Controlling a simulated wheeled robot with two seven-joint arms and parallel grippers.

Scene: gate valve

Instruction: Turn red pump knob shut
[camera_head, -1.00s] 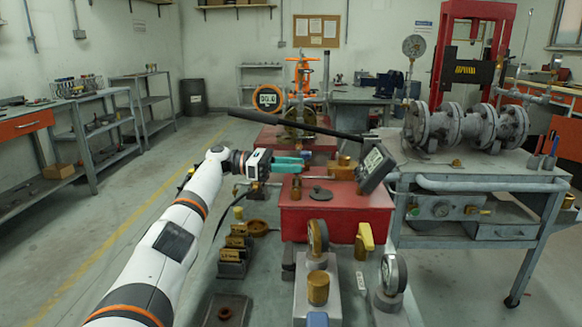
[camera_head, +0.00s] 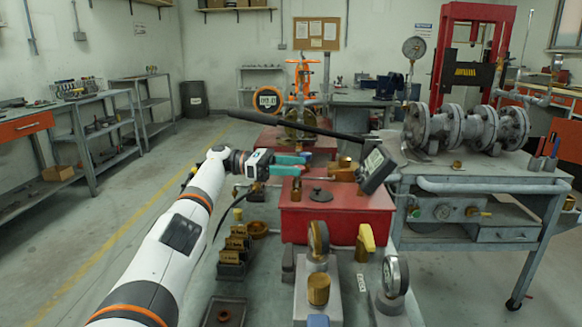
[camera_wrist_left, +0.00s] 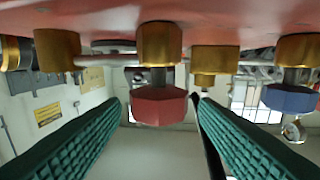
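A red faceted knob (camera_wrist_left: 158,105) hangs below a brass fitting (camera_wrist_left: 159,42) in the left wrist view, between and beyond the two teal fingers. My left gripper (camera_wrist_left: 160,125) is open and empty, its fingers apart on either side of the knob. In the head view my left gripper (camera_head: 290,165) reaches in from the left, at the back-left edge of the red pump box (camera_head: 335,215). I cannot make out the knob clearly in the head view. My right gripper is not in view.
A blue knob (camera_wrist_left: 290,98) hangs at the right of the wrist view. Gauges (camera_head: 395,275) and a yellow valve handle (camera_head: 367,237) stand in front. A steel cart (camera_head: 480,185) is at right.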

